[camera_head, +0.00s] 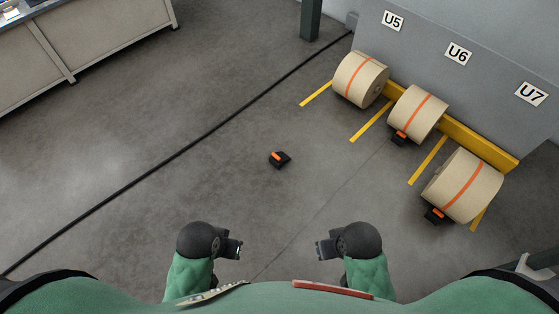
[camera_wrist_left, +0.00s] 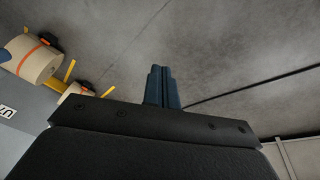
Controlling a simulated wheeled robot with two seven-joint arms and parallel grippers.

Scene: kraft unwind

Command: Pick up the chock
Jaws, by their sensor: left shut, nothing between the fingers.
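A black chock with an orange top (camera_head: 279,159) lies alone on the grey floor in the middle of the head view, ahead of both grippers. Two similar chocks sit against paper rolls, one at the middle roll (camera_head: 400,138) and one at the right roll (camera_head: 435,215). My left gripper (camera_head: 239,249) is low in the head view, apart from the loose chock. In the left wrist view its fingers (camera_wrist_left: 161,88) are together with nothing between them. My right gripper (camera_head: 320,250) is to its right, apart from any chock; its finger gap is too small to judge.
Three kraft rolls (camera_head: 360,79) stand along a yellow rail (camera_head: 480,142) by the grey wall marked U5, U6, U7. Yellow lines mark the floor. A black cable (camera_head: 180,152) crosses the floor diagonally. A bench (camera_head: 90,40) stands at upper left. Floor around the loose chock is clear.

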